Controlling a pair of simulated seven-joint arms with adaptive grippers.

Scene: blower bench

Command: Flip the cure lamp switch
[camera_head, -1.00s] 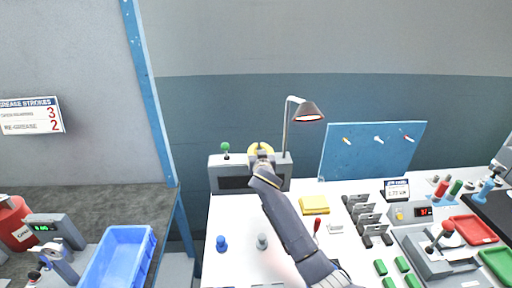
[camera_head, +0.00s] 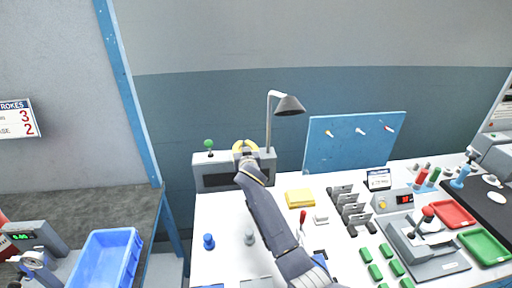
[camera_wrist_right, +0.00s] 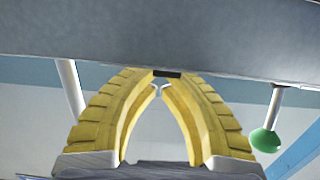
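The lamp (camera_head: 288,106) has a grey shade on a thin post behind a grey box (camera_head: 215,180) at the back left of the white bench. Its shade shows no red glow. My right gripper (camera_head: 244,146) is at the top of this box, left of the post. In the right wrist view, its yellow fingers (camera_wrist_right: 158,85) nearly meet at the tips, with nothing clearly held. A small dark part (camera_wrist_right: 167,74) lies at the fingertips on the grey edge; I cannot tell if it is the switch. A green knob (camera_head: 208,144) stands on the box's left. My left gripper is out of view.
A yellow block (camera_head: 300,197), grey clips (camera_head: 350,207) and a blue tool board (camera_head: 350,140) are to the right. Blue (camera_head: 208,241) and grey (camera_head: 250,238) pegs stand in front of the box. A blue bin (camera_head: 105,262) is on the left bench.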

